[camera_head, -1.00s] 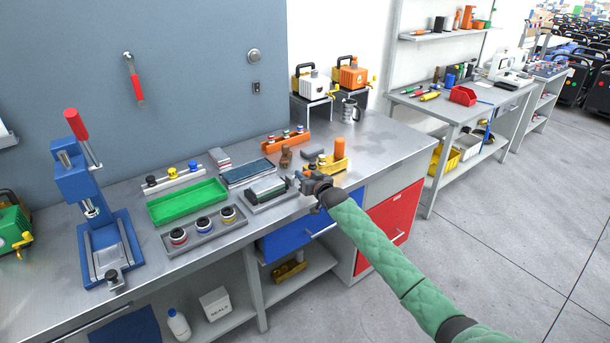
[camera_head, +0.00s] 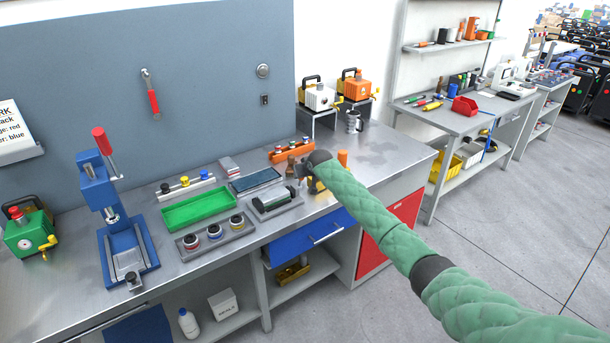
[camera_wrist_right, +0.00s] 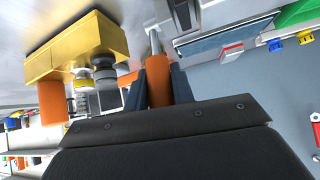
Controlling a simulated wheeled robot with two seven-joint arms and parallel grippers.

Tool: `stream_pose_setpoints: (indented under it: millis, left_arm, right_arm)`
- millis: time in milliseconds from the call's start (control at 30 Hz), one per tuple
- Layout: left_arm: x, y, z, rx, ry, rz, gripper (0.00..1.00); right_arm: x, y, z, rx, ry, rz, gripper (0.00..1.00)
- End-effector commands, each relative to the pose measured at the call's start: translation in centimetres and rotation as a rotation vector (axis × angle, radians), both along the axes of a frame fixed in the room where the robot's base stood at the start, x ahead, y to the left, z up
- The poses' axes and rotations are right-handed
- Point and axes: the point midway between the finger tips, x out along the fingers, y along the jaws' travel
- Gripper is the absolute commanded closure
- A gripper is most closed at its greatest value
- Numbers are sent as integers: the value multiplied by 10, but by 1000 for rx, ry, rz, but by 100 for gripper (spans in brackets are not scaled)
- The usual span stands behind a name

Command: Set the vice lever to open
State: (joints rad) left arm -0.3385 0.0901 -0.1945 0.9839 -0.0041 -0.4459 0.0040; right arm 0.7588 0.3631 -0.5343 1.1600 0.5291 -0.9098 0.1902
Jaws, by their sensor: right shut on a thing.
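My right gripper (camera_head: 303,172) is over the middle of the steel bench in the head view, its arm coming in from the right. In the right wrist view its two dark fingers (camera_wrist_right: 158,88) are shut on an orange cylindrical handle (camera_wrist_right: 159,75). A thin metal rod (camera_wrist_right: 154,40) runs from this handle toward a grey metal part (camera_wrist_right: 183,14), which looks like part of the vice. The handle appears to be the vice lever. My left gripper is not in view.
A yellow block (camera_wrist_right: 85,48) with fittings and an orange cylinder (camera_wrist_right: 52,102) stands close beside the fingers. A green tray (camera_head: 198,207), a grey tray of round parts (camera_head: 190,252) and a blue press (camera_head: 97,185) lie further left.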

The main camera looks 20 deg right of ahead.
Motion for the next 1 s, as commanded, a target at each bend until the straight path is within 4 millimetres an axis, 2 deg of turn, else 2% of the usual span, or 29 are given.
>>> stream_pose_setpoints:
  millis: [33,400,1000]
  left_arm:
    - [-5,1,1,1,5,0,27]
    - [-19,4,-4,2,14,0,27]
    - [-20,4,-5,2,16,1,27]
  right_arm:
    - [5,2,6,-11,31,-1,100]
    - [19,7,4,-79,216,-1,100]
    - [23,7,4,-96,261,0,100]
